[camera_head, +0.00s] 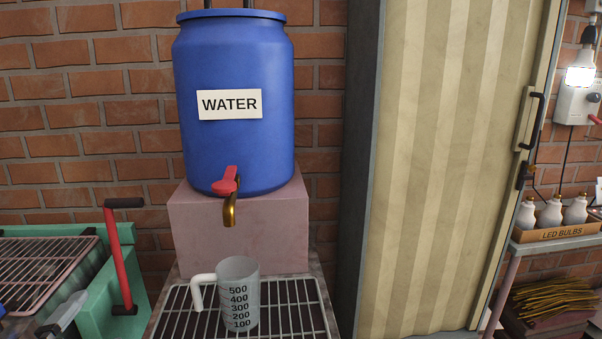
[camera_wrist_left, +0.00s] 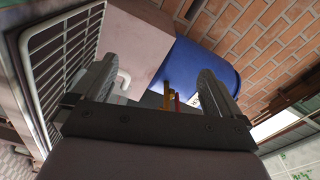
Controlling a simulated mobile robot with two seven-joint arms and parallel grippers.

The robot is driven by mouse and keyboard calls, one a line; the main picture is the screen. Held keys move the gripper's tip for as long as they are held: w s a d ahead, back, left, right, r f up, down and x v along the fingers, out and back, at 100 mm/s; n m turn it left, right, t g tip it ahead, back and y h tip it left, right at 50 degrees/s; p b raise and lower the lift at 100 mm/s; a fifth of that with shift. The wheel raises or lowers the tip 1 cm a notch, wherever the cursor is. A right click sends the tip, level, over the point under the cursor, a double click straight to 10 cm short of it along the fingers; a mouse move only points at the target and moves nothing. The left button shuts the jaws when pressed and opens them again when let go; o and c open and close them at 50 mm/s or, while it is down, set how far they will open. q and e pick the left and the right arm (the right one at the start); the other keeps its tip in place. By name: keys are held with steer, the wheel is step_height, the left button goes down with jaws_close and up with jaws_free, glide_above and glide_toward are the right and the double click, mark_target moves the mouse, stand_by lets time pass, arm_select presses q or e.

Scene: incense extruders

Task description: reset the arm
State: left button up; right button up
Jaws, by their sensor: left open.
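My left gripper (camera_wrist_left: 158,70) is open, its two fingers spread apart in the left wrist view. In the head view the barrel (camera_head: 235,140) stands on a pink block (camera_head: 200,222), with a red tap handle (camera_head: 226,182) above the brass spout (camera_head: 229,211). A grey measuring cup (camera_head: 239,290) stands upright on a wire rack (camera_head: 290,300) below the spout.
A green frame (camera_head: 115,280) with a red lever (camera_head: 119,260) stands at left. A cream ribbed door (camera_head: 440,170) fills the right middle. A brick wall lies behind.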

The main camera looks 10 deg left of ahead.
arm_select(q)
steer(key=s+d+f+n+g, duration=0.2)
steer(key=s+f+n+g, duration=0.2)
steer(key=f, duration=0.3)
steer(key=s+d+f+n+g, duration=0.3)
steer(key=f+n+g, duration=0.1)
steer(key=f, duration=0.2)
steer(key=s+d+f+n+g+h, duration=0.2)
steer(key=s+d+f+g+h, duration=0.3)
steer(key=s+d, duration=0.4)
steer(key=w+d+f+t+p, duration=0.2)
steer(key=w+f+t+p, duration=0.1)
steer(key=w+f+t, duration=0.3)
steer(key=shift+d+h+p, duration=0.3)
steer(key=shift+p, duration=0.05)
